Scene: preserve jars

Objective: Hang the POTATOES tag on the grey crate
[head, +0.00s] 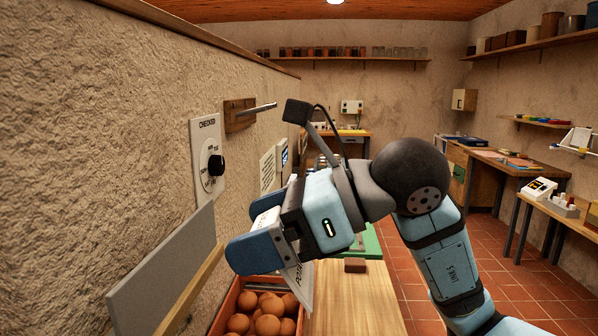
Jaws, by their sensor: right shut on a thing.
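My right gripper (248,230) is shut on a white tag (304,284) that hangs down below the blue fingers. Dark letters starting "POT" show on the tag; the rest is hidden by the gripper. The tag is above the right side of an orange-red crate (219,317) holding several round brown potatoes or similar produce. I cannot make out a grey crate for sure; a flat grey panel (160,272) stands at the lower left, left of the gripper and apart from it. My left gripper is not in view.
A wooden strip (194,289) runs beside the grey panel. On the left wall are a dial plate marked CHECKED (206,150) and a wooden block with a metal peg (240,115). A wooden surface (350,300) with a green board (372,243) and brown block (355,265) lies right of the crate.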

